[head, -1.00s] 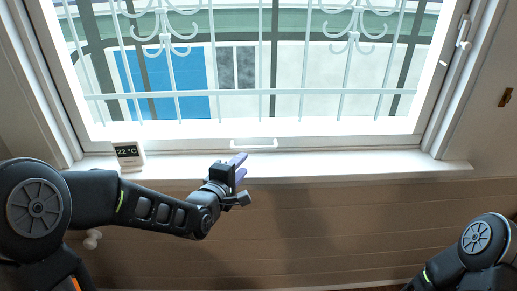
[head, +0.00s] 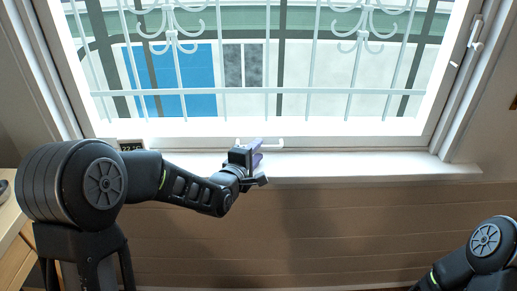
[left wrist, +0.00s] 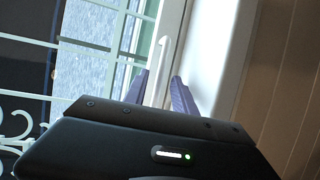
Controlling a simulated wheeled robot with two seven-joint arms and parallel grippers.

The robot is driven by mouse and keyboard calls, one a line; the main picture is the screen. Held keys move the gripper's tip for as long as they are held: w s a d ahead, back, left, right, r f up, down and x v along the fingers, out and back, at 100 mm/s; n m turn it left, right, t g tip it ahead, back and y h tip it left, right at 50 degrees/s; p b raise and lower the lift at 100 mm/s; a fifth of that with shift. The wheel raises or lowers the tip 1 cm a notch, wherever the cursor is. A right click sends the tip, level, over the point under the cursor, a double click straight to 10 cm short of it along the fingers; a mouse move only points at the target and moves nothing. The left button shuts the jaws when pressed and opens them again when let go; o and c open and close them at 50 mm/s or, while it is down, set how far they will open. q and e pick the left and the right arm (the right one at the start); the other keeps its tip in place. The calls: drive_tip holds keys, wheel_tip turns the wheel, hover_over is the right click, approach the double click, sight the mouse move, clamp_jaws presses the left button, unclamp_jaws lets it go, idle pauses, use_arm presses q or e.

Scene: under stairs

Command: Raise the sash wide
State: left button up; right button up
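The window sash (head: 300,128) is a white frame low in the head view, with its bottom rail down near the sill. A white bar handle (head: 274,142) is on the bottom rail; it also shows in the left wrist view (left wrist: 161,62). My left gripper (head: 256,150) is at the handle, partly hiding it. In the left wrist view its purple fingers (left wrist: 160,88) are apart, one on each side of the handle's line. I see no contact with the bar. My right gripper is out of view; only part of that arm shows at the lower right.
A white sill (head: 350,168) runs below the sash. A small digital thermometer (head: 131,144) stands on it at left, partly hidden by my left arm. A latch (head: 475,35) is on the right frame. Barred grille (head: 267,90) lies beyond the glass. A wooden surface (head: 12,215) is at far left.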

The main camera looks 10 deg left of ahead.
use_arm(q)
drive_tip(key=shift+x, duration=0.9)
drive_tip(key=shift+c, duration=0.4)
clamp_jaws()
idle(0.4)
